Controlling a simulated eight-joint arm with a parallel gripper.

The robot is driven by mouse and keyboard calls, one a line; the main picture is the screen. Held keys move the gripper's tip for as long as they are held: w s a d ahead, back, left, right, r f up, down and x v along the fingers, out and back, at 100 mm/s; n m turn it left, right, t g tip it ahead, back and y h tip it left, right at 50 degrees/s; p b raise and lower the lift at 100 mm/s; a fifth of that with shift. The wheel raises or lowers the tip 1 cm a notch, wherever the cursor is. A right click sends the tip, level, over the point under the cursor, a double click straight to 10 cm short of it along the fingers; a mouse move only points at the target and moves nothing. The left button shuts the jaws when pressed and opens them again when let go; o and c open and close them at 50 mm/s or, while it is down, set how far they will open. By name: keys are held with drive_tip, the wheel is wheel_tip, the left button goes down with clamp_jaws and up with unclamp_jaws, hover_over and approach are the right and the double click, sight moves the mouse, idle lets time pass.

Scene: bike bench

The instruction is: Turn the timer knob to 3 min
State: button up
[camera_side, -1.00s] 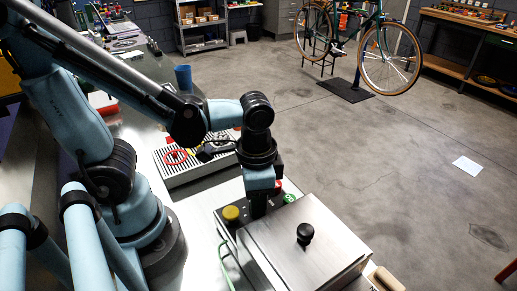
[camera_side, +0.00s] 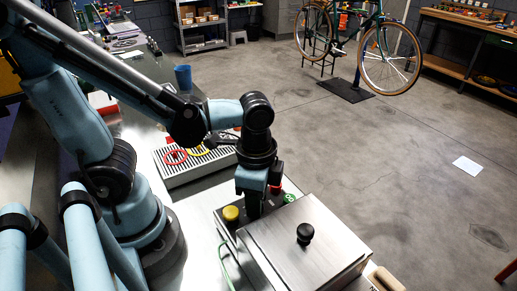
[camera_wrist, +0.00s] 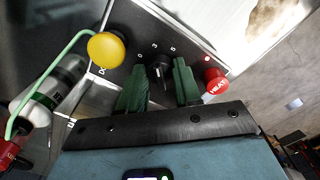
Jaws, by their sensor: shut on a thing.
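The black timer knob (camera_wrist: 159,73) shows in the wrist view on the dark control panel, with the marks 0, 3 and 5 printed beside it. My gripper (camera_wrist: 160,66) has a green finger on each side of the knob and is shut on it. The knob's pointer is too dark to read, so I cannot tell its exact setting. In the side view my gripper (camera_side: 254,211) points down at the panel, and its fingers and the wrist hide the knob.
A yellow button (camera_wrist: 106,48) is left of the knob, a red HEAT button (camera_wrist: 215,81) right. In the side view, a steel box lid (camera_side: 318,240) with a black handle (camera_side: 305,233) stands beside the panel. A green cable (camera_side: 224,262) hangs near. A striped tray (camera_side: 190,168) lies behind.

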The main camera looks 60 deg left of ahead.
drive_tip(key=o, duration=1)
drive_tip(key=shift+o, duration=0.2)
drive_tip(key=shift+r, duration=0.1)
wheel_tip(320, 180, up, 12)
idle(0.4)
drive_tip(key=w+a+f+n+t, duration=0.3)
drive_tip(key=w+a+n+t, duration=0.3)
drive_tip(key=n, duration=0.3)
drive_tip(key=shift+w+a+f+t, duration=0.35)
drive_tip(key=shift+a+t, duration=0.25)
